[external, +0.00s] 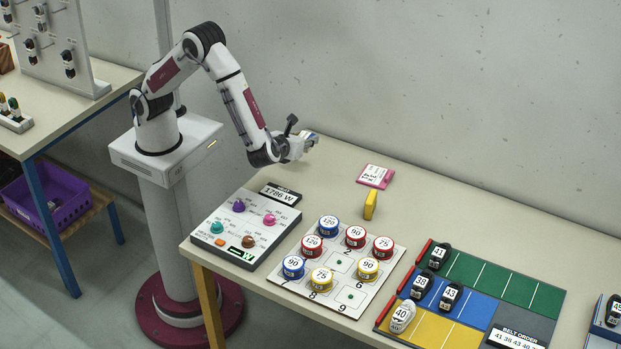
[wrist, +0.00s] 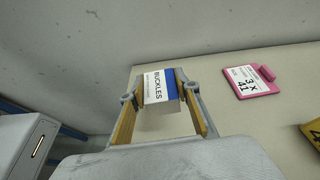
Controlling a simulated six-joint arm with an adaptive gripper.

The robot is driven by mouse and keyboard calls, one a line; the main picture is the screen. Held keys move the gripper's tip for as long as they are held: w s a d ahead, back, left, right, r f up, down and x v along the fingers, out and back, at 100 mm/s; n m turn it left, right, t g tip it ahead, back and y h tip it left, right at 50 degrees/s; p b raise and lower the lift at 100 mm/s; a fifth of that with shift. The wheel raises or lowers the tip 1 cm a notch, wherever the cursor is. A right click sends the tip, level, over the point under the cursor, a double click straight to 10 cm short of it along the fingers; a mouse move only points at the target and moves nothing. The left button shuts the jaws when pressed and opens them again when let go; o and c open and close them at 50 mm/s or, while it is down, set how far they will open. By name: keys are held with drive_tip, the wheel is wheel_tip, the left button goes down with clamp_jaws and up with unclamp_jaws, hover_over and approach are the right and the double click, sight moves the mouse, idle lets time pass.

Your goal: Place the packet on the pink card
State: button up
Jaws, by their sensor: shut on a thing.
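The packet (wrist: 161,87), a small white and blue box labelled BUCKLES, is between the fingers of my gripper (wrist: 160,100) in the wrist view. My gripper is shut on it. In the external view my gripper (external: 308,142) is over the back left part of the table, and the packet is hard to make out there. The pink card (external: 374,176) lies flat on the table, to the right of my gripper, with a white printed label on it. The card also shows at the right of the wrist view (wrist: 252,82), apart from the packet. Nothing stands on the card.
A yellow block (external: 370,205) stands just in front of the card. A panel with knobs (external: 243,229), a board with numbered round tins (external: 338,266) and a coloured mat with shoes (external: 500,283) fill the front. The table's back strip is clear.

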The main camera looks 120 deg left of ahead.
drive_tip(key=w+a+m+t, duration=0.2)
drive_tip(key=w+a, duration=0.7)
drive_tip(key=r+m+t+h, duration=0.1)
drive_tip(key=r+m+t, duration=0.1)
drive_tip(key=m+t, duration=0.15)
hover_over(367, 172)
drive_tip(key=shift+w+d+f+t, duration=0.15)
drive_tip(key=shift+f+t, duration=0.1)
drive_tip(key=shift+t, duration=0.2)
drive_tip(key=shift+f, duration=3.1)
drive_tip(key=shift+f, duration=1.9)
drive_tip(key=shift+f, duration=0.1)
